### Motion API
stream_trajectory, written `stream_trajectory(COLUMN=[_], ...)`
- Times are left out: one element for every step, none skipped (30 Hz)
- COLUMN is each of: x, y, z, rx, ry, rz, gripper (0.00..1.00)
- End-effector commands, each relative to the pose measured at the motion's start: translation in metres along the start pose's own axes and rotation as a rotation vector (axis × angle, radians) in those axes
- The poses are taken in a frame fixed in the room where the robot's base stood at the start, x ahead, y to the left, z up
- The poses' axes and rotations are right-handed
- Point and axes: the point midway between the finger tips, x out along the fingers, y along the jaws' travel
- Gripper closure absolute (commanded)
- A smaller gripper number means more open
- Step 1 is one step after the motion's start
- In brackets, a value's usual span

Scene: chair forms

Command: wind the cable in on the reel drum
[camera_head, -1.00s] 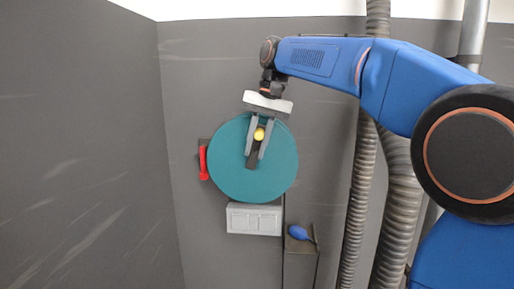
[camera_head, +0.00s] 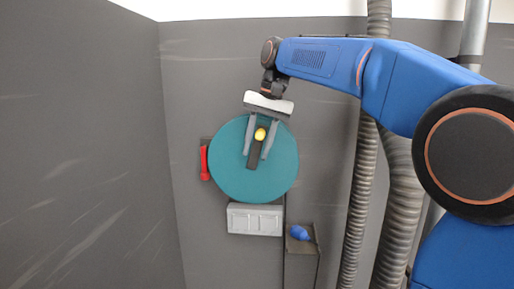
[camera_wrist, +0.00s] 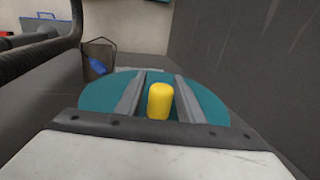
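The reel drum (camera_head: 228,172) is a teal disc on the grey wall. A dark crank arm (camera_head: 252,161) runs from its middle up to a yellow knob (camera_head: 260,134). My gripper (camera_head: 256,155) hangs over the drum from above, its fingers on either side of the knob. In the wrist view the yellow knob (camera_wrist: 160,101) stands between the two spread fingers (camera_wrist: 162,78), with a gap on both sides. The drum (camera_wrist: 98,97) lies behind them. A blue cable end (camera_head: 299,233) sits at the dark holder below right of the drum; it also shows in the wrist view (camera_wrist: 97,66).
A red lever (camera_head: 204,163) is on the wall just left of the drum. Ribbed hoses (camera_head: 357,190) run down the wall at the right. The area left of the lever is bare wall.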

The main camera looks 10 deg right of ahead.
Motion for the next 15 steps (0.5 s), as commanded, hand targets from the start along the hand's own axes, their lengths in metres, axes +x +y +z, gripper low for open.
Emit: stream_trajectory(x=[0.000,0.000,0.000,0.000,0.000,0.000,0.000,0.000,-0.001,-0.002,-0.003,-0.006,-0.008,-0.011,-0.016], y=[0.000,0.000,0.000,0.000,0.000,0.000,0.000,0.000,0.000,0.000,0.000,0.000,0.000,0.000,0.000], z=[0.000,0.000,0.000,0.000,0.000,0.000,0.000,0.000,0.000,0.000,0.000,0.000,-0.001,-0.001,-0.001], rx=[0.000,0.000,0.000,0.000,0.000,0.000,0.000,0.000,0.000,0.000,0.000,0.000,0.000,0.000,0.000], ry=[0.000,0.000,0.000,0.000,0.001,0.001,0.001,0.001,0.001,0.001,0.001,0.002,0.002,0.002,0.003], rz=[0.000,0.000,0.000,0.000,0.000,0.000,0.000,0.000,-0.001,-0.001,-0.001,-0.001,-0.001,-0.001,-0.002], gripper=[0.60,0.60,0.60,0.60,0.60,0.60,0.60,0.60,0.60,0.60,0.60,0.60,0.60,0.60,0.60])
